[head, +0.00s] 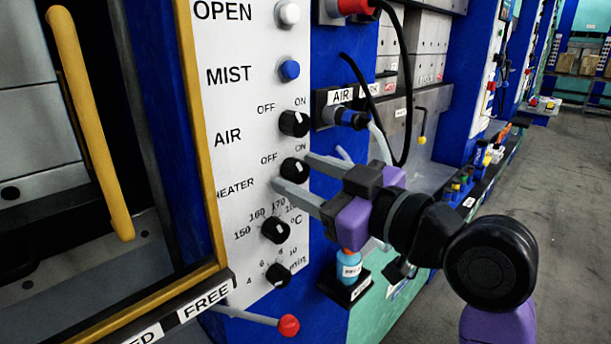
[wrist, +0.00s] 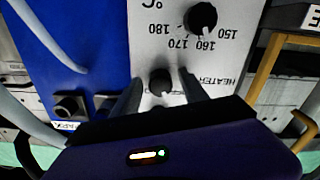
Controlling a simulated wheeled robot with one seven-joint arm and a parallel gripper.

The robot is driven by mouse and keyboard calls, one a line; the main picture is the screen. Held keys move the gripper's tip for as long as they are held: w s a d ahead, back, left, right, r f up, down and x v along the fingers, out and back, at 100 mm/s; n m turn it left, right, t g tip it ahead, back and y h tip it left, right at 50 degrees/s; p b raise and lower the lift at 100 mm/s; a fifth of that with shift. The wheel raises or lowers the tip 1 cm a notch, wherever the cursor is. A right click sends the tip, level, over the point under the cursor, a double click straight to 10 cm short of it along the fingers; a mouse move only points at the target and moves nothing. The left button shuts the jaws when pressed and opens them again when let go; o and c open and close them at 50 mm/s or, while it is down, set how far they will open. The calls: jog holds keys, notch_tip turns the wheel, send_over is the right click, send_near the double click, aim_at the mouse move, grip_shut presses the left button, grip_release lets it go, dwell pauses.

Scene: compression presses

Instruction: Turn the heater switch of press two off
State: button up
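The heater switch (head: 293,170) is a round black knob with a white mark on the white control panel (head: 240,140), beside the HEATER label and below OFF and ON. Its mark seems to point up and right, towards ON. My gripper (head: 292,172) is open, with its grey fingertips on either side of the knob, one above right and one below left. In the wrist view, the heater switch (wrist: 160,81) shows upside down between the two fingers. Whether the fingers touch it I cannot tell.
The air knob (head: 294,123) is just above, and the temperature knob (head: 276,230) and timer knob (head: 279,275) are below. A yellow handle (head: 92,125) stands at left. A red-tipped lever (head: 288,325) juts out below. Black hoses hang at right.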

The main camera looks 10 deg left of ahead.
jog(key=v, duration=0.7)
jog(key=shift+s+d, duration=0.25)
jog(key=shift+d, duration=0.1)
